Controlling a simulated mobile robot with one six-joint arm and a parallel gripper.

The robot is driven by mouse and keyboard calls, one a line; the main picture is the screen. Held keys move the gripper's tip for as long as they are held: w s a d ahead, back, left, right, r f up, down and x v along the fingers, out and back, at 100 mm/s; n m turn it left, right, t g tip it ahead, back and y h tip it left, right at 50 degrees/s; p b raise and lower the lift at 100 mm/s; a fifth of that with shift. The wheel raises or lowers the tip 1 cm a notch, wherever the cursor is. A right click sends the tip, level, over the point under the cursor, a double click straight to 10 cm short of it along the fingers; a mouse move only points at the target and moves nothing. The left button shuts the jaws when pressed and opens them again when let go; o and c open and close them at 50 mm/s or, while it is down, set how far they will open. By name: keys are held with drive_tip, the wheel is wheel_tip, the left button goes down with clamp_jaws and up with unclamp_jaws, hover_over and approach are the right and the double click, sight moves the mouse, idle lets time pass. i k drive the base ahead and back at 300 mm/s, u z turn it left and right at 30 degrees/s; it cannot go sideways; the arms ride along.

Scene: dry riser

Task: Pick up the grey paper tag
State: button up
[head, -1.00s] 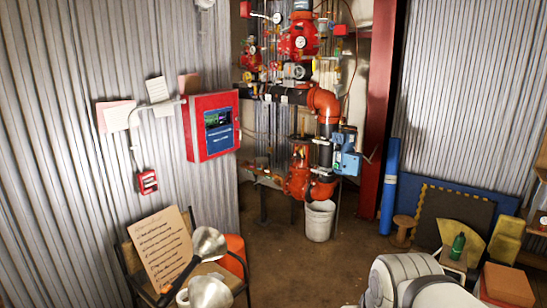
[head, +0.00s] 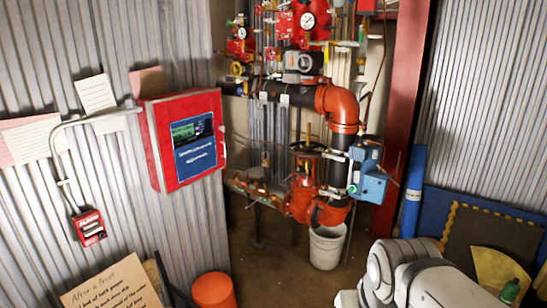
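I cannot make out a grey paper tag for certain. Small pale labels (head: 284,100) show on the dark horizontal pipe of the red riser, too small to tell whether one is a tag. My gripper is not in view. Only a white link of my arm shows at the bottom right, in front of the floor.
A red panel box (head: 184,140) and a red call point (head: 89,228) are on the corrugated wall, with paper sheets (head: 97,95) above. The riser (head: 338,104) stands behind a white bucket (head: 327,246). An orange bucket (head: 213,291) and a cardboard sign (head: 112,288) are in front.

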sight(259, 111)
drive_tip(key=u, duration=0.05)
drive_tip(key=i, duration=3.35)
drive_tip(key=u, duration=0.05)
